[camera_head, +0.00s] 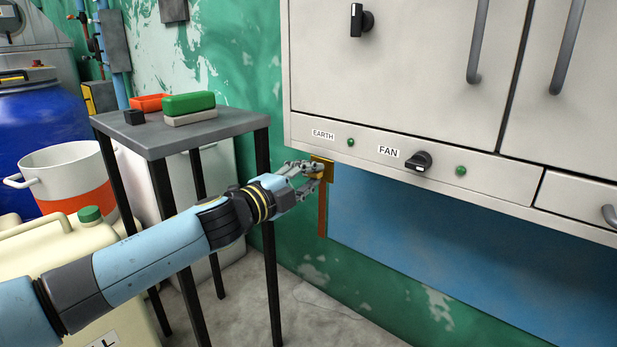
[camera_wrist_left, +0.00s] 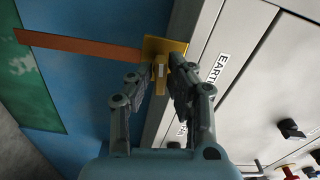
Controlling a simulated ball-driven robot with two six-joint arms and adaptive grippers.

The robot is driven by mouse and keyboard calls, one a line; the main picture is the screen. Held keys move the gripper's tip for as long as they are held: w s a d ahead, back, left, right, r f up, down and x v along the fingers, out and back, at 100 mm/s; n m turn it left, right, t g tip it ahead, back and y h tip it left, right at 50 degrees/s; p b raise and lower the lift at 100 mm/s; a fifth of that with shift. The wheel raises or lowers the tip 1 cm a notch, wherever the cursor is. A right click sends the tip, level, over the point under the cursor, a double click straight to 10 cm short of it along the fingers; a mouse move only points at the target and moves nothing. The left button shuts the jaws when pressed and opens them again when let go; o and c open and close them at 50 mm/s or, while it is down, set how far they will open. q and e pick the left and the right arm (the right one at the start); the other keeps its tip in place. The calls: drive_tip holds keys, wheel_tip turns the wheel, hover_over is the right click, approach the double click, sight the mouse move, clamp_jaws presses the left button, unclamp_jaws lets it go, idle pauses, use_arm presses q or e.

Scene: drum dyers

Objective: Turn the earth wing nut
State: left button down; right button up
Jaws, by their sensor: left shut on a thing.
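The earth wing nut (camera_wrist_left: 160,68) is a small brass-yellow piece on a square brass plate (camera_wrist_left: 178,46), below the EARTH label (camera_head: 323,134) on the white cabinet's lower edge. A copper-brown strap (camera_head: 322,210) hangs down from the plate. My left gripper (camera_head: 316,172) reaches in from the left and is shut on the wing nut, hiding most of it in the head view. In the left wrist view the fingers of my left gripper (camera_wrist_left: 156,82) lie on either side of the nut. My right gripper is in neither view.
A grey-topped table (camera_head: 235,122) with a green-and-white block (camera_head: 188,103) stands left of the cabinet, close to my left arm. The FAN knob (camera_head: 418,161) and a green lamp (camera_head: 351,142) are on the cabinet strip. A blue panel (camera_head: 420,235) lies below.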

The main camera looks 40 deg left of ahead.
use_arm(q)
drive_tip(key=shift+m, duration=2)
